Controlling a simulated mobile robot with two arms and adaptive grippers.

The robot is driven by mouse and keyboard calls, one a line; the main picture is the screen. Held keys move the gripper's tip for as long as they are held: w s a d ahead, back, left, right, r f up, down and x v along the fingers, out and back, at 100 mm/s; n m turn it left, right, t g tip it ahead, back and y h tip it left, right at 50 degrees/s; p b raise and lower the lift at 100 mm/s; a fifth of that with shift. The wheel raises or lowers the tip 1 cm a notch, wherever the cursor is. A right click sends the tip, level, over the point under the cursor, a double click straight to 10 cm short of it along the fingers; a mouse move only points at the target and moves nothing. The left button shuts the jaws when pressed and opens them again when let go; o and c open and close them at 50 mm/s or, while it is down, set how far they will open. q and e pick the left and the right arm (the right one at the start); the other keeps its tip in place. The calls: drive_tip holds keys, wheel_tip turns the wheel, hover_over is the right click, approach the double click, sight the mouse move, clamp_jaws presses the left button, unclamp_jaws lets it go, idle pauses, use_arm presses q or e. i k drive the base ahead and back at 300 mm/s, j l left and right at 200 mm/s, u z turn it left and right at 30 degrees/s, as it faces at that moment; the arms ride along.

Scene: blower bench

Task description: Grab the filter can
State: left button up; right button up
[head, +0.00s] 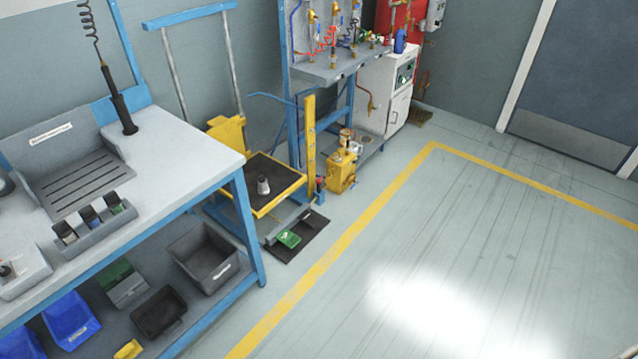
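A small grey object with a tapered top (263,186) stands upright on the black top of a low yellow-edged platform (283,203). It may be the filter can, but it is too small to be sure. Nothing is touching it from above. Neither of my grippers is in view.
A workbench (180,150) with blue legs fills the left, with bins (203,257) on its lower shelf. A yellow machine (341,172) and a white cabinet (386,92) stand behind the platform. A dark mat (309,237) lies before it. The floor at right is clear.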

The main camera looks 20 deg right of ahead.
sight(263, 189)
drive_tip(key=z, duration=0.1)
drive_tip(key=i+l+u, duration=0.15)
drive_tip(key=u, duration=0.25)
drive_tip(key=i+l+u, duration=0.2)
drive_tip(key=u, duration=0.15)
drive_tip(key=i+l+u, duration=0.2)
drive_tip(key=u, duration=0.2)
drive_tip(key=i+l+u, duration=0.1)
drive_tip(key=l, duration=0.3)
drive_tip(key=i+l, duration=0.25)
drive_tip(key=l, duration=0.2)
drive_tip(key=i+l+u, duration=0.15)
drive_tip(key=l, duration=0.3)
drive_tip(key=i+l, duration=0.15)
drive_tip(key=l, duration=0.3)
drive_tip(key=i+l+u, duration=0.15)
drive_tip(key=l, duration=0.3)
drive_tip(key=i+l+u, duration=0.1)
drive_tip(key=l, duration=0.35)
